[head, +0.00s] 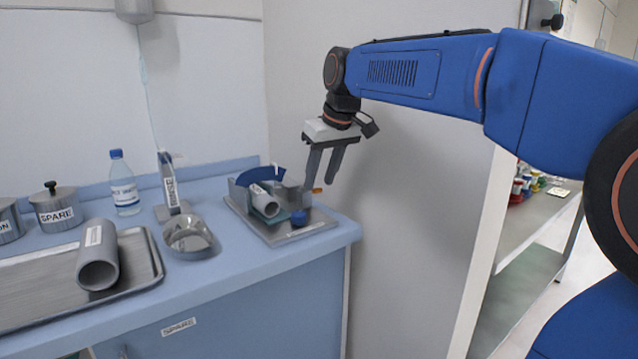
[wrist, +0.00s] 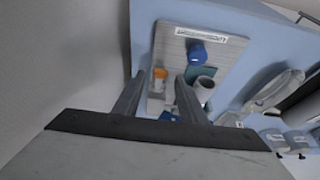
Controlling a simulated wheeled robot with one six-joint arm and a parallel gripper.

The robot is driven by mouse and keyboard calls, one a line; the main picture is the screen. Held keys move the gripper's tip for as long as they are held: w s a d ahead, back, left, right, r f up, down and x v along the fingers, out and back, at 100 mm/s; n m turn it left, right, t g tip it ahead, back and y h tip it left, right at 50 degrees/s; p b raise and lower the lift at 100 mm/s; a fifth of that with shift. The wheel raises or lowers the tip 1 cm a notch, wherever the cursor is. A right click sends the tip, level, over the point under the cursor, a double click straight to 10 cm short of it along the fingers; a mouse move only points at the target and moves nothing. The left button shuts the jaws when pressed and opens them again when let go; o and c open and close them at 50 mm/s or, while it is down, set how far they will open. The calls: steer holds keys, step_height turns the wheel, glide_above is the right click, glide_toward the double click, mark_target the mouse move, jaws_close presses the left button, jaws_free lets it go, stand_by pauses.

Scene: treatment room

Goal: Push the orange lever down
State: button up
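The orange lever (head: 316,190) sticks out at the right side of a small device on a grey base plate (head: 277,236), at the counter's right end. It also shows as a small orange piece in the wrist view (wrist: 159,73). My gripper (head: 319,185) points down beside the device, its fingertips close to the lever. The two fingers are apart with nothing held between them. In the wrist view the lever appears between the fingertips (wrist: 159,78); I cannot tell whether they touch it.
The device carries a grey tube (head: 264,201), a blue curved plate (head: 262,174) and a blue knob (head: 299,218). A metal dish (head: 188,236), a bottle (head: 124,188) and a tray (head: 142,262) with a larger tube (head: 98,262) stand left. A wall is close behind my gripper.

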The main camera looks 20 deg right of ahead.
mark_target(319, 190)
steer(key=shift+x, duration=1.05)
jaws_close()
steer(key=shift+s+f+t+y, duration=0.3)
steer(key=shift+f+t, duration=0.25)
steer(key=shift+t, duration=0.25)
jaws_free()
steer(key=shift+f, duration=0.1)
steer(key=v, duration=1.7)
steer(key=shift+r, duration=0.25)
